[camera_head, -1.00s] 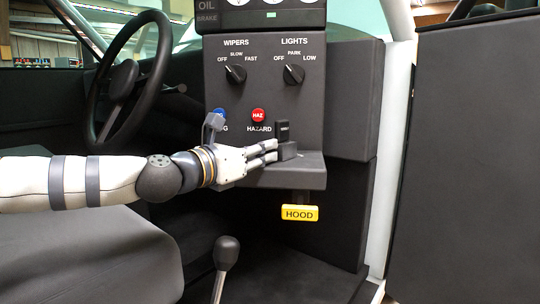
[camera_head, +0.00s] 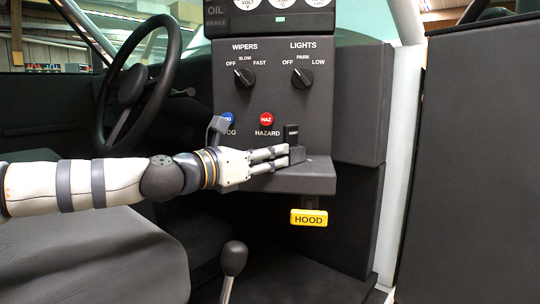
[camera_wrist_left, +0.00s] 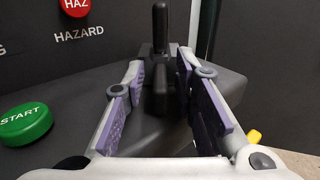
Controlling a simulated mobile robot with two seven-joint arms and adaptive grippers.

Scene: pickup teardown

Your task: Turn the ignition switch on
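The likely ignition switch is a small black block with an upright black tab (camera_head: 291,134) on the ledge of the dark panel; the tab's tiny label is too small to read. In the left wrist view the tab (camera_wrist_left: 160,30) stands straight up, just beyond the fingertips. My left gripper (camera_head: 284,156) reaches in from the left at the block. In the left wrist view its two purple-padded fingers (camera_wrist_left: 161,78) are apart, one on each side of the block's near part. Firm contact cannot be told. My right gripper is not in view.
A green START button (camera_wrist_left: 25,124) lies left of the fingers. A red hazard button (camera_head: 266,119), a blue button (camera_head: 227,119) and wiper (camera_head: 245,78) and lights knobs (camera_head: 303,78) are above. A yellow HOOD handle (camera_head: 309,218) hangs below the ledge (camera_head: 300,182). A gear lever (camera_head: 233,258) stands below.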

